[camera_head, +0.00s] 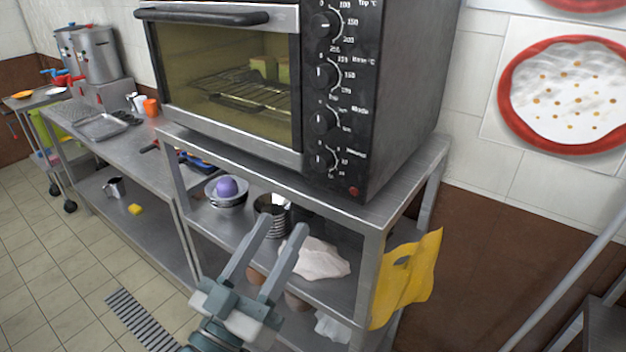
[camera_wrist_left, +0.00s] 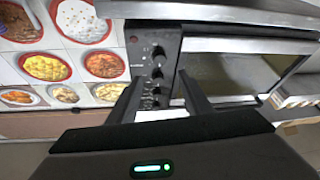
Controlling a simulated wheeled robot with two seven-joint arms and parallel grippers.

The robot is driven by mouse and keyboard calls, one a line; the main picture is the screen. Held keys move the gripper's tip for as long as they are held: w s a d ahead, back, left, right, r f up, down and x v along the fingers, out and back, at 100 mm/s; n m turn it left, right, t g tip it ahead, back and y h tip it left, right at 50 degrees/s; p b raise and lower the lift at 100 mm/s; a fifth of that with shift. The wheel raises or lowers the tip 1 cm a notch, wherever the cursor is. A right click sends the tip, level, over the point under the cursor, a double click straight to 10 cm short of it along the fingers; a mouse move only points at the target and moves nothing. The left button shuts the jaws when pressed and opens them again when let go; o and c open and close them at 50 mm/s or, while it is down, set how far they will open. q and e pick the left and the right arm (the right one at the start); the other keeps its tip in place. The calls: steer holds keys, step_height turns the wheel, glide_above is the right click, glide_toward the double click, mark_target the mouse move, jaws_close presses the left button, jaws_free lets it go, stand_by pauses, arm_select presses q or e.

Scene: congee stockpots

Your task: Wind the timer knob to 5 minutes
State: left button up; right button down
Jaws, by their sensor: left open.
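A toaster oven (camera_head: 390,110) stands on a steel shelf unit, with a column of several black knobs on its dark front panel. The lowest knob (camera_head: 323,160) has a white pointer line and a printed dial; its label is too small to read surely. In the left wrist view the panel appears upside down, with this knob (camera_wrist_left: 157,50) near the red lamp (camera_wrist_left: 134,38). My left gripper (camera_head: 283,228) is open and empty, below and in front of the panel in the head view. Its fingers (camera_wrist_left: 160,75) frame the knob column in the wrist view, apparently not touching it.
The steel shelf (camera_head: 340,213) below holds a bowl with a purple thing (camera_head: 227,187), a dark metal cylinder (camera_head: 268,203) and a white cloth (camera_head: 318,260). Stockpots (camera_head: 98,55) stand far left.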

mark_target(318, 165)
steer(key=w+a+t, duration=0.1)
steer(key=w+a, duration=0.1)
steer(key=w, duration=0.2)
arm_select(q)
steer(key=p+x, duration=0.2)
steer(key=x, duration=0.9)
steer(key=shift+w+d+r+p, duration=0.1)
steer(key=shift+w+r+p, duration=0.05)
steer(key=shift+p, duration=0.15)
steer(key=shift+w+d+r, duration=0.2)
steer(key=shift+w+d, duration=0.15)
steer(key=shift+w, duration=0.2)
arm_select(e)
steer(key=s+d+r+g, duration=0.1)
steer(key=s+d+r, duration=0.1)
steer(key=s, duration=0.3)
steer(key=shift+s+d+g, duration=0.3)
steer(key=shift+s, duration=0.05)
arm_select(q)
steer(key=c, duration=1.1)
